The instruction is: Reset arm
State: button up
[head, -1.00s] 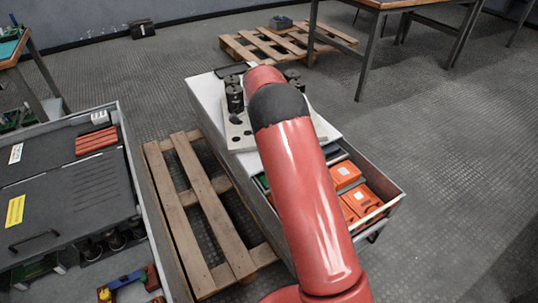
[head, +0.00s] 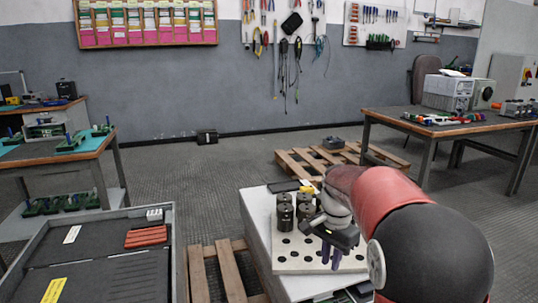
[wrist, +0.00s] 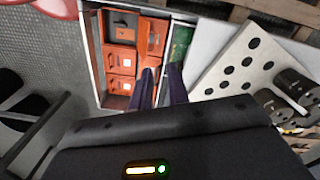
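My red arm reaches in from the right in the head view. My gripper (head: 331,256) hangs over the right part of a pale plate with holes (head: 288,267). Its two purple fingers point down. In the wrist view the fingers (wrist: 160,88) stand a little apart with nothing between them, so the gripper is open and empty. Several dark cylindrical capacitors (head: 285,217) stand on the plate at the back left, beside the gripper. Part of the plate is hidden behind my arm.
The plate lies on a grey cabinet (head: 256,222) whose open drawer (wrist: 97,60) holds orange boxes (wrist: 122,60). A grey case with a red block (head: 146,237) is at left. Pallets (head: 228,270) lie on the floor. A workbench (head: 430,128) stands back right.

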jog(key=s+r+n+t, duration=0.3)
jog(key=s+r+n, duration=0.3)
jog(key=s, duration=0.7)
jog(key=s+f+n+t, duration=0.1)
jog(key=s+n+t, duration=0.2)
jog(key=s, duration=0.9)
jog(key=shift+s+f+n, duration=0.35)
jog(key=shift+s+n, duration=0.05)
jog(key=shift+n, duration=0.1)
jog(key=shift+d, duration=0.1)
